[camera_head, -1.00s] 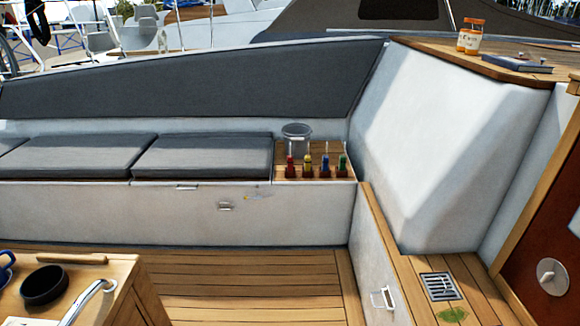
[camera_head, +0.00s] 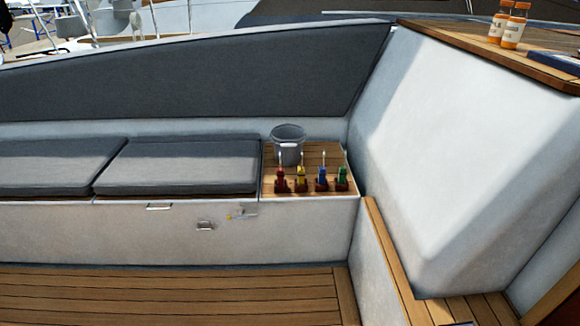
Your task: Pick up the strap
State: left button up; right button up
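I cannot make out a strap anywhere in the head view. Neither of my grippers is in view. A small colored item (camera_head: 240,213), too small to identify, shows on the white locker front (camera_head: 120,235) beside a metal latch (camera_head: 205,226).
A grey bucket (camera_head: 288,143) stands on a slatted wooden shelf (camera_head: 325,156) behind several colored handles, including a red one (camera_head: 281,181) and a green one (camera_head: 342,180). Dark cushions (camera_head: 180,166) line the bench. Orange bottles (camera_head: 513,27) stand at upper right. The plank floor (camera_head: 170,298) is clear.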

aim_at(280, 172)
jog(key=i+j+z, duration=0.1)
jog(key=i, duration=0.35)
jog(key=i+j+z, duration=0.1)
jog(key=i+j, duration=0.15)
jog(key=i, duration=0.2)
jog(key=i+j+z, duration=0.1)
jog(key=i+j, duration=0.15)
jog(key=i, duration=0.2)
jog(key=i+j, duration=0.15)
jog(key=j, duration=0.2)
jog(key=i+j+z, duration=0.1)
jog(key=j, duration=0.25)
jog(key=i+j, duration=0.15)
jog(key=j, duration=0.2)
jog(key=j+z, duration=0.15)
jog(key=j, duration=0.85)
